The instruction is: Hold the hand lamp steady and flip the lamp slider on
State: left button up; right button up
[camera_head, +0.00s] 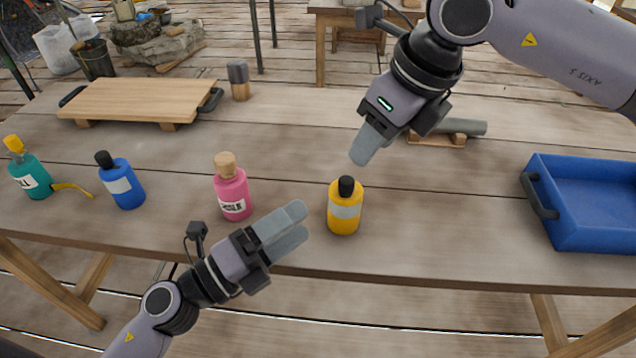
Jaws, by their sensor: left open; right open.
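A grey cylinder (465,127) lies on a small wooden rest at the back right of the table; it may be the hand lamp, but I cannot tell. My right gripper partly covers its left end, and no slider can be made out on it. My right gripper (368,146) is open and empty, pointing down above the table, behind the yellow bottle. My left gripper (296,225) is open and empty at the table's front edge, between the pink bottle and the yellow bottle.
A yellow bottle (344,210), a pink bottle (233,196), a blue bottle (123,188) and a teal bottle (33,180) stand along the front. A wooden board (140,98), a grey-topped wooden block (239,82) and a blue tray (585,238) are also on the table. The middle is clear.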

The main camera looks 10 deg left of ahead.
aim_at(331, 212)
pick_arm(q)
jog(key=w+d+r+m+g+y, duration=0.1)
jog(key=w+d+r+m, duration=0.15)
jog(key=m, duration=0.55)
jog(key=w+d+r+m, duration=0.1)
jog(key=w+m, duration=0.2)
jog(key=m, duration=0.4)
jog(key=shift+w+f, duration=0.2)
jog(key=shift+f, duration=3.8)
jog(key=x, duration=0.7)
jog(key=shift+w+d+f, duration=0.15)
jog(key=shift+d+f, duration=0.1)
jog(key=shift+c, duration=0.4)
